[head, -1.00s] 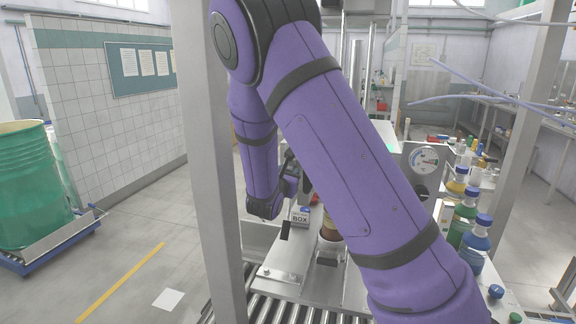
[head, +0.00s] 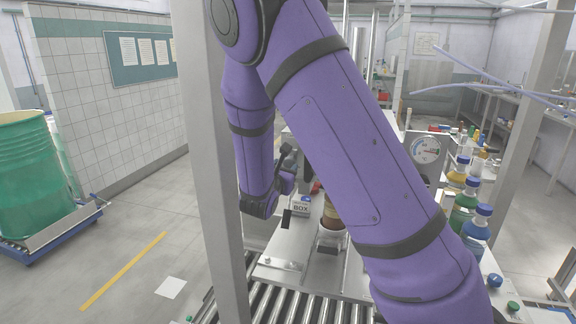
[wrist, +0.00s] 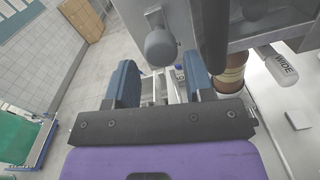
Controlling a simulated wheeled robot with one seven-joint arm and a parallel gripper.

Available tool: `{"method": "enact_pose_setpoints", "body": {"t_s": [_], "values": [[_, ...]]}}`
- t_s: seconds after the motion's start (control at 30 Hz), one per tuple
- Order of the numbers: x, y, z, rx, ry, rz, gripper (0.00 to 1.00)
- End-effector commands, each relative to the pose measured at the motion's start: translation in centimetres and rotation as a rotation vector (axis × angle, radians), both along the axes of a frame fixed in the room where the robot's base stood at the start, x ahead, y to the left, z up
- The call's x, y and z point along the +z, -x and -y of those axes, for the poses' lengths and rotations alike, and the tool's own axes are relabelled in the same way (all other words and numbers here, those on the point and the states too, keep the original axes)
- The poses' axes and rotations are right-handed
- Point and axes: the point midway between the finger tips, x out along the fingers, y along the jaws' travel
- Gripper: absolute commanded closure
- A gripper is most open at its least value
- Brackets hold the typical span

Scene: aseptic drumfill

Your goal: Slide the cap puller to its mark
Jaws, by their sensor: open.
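My gripper (wrist: 159,66) shows in the wrist view with its two blue fingers spread apart and nothing held between them. A grey rounded knob (wrist: 160,47) on a metal part stands just beyond the fingertips, near the middle of the gap; I cannot tell whether it belongs to the cap puller. In the head view my purple arm covers much of the bench, and the gripper is mostly hidden by the wrist. I cannot pick out the cap puller or its mark with certainty in either view.
Several capped bottles (head: 465,216) and a dial gauge (head: 426,150) are at right. A grey post (head: 208,150) rises left of my arm. Rollers (head: 290,303) run in front.

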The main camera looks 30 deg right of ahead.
Motion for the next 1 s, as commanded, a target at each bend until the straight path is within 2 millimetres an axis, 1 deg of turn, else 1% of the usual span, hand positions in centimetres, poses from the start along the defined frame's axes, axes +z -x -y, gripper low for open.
{"method": "enact_pose_setpoints", "body": {"t_s": [0.03, 0.2, 0.4, 0.57, 1.0], "values": [[0.0, 0.7, -0.9, 0.003, 0.0, -0.002, 0.52], [0.0, 2.8, -3.0, 0.002, 0.0, 0.0, 0.52], [0.0, 4.2, -4.6, 0.002, 0.0, -0.001, 0.52], [0.0, 4.6, -5.0, 0.0, 0.001, -0.001, 0.52], [0.0, 4.6, -4.9, -0.001, 0.0, 0.0, 0.52]]}}
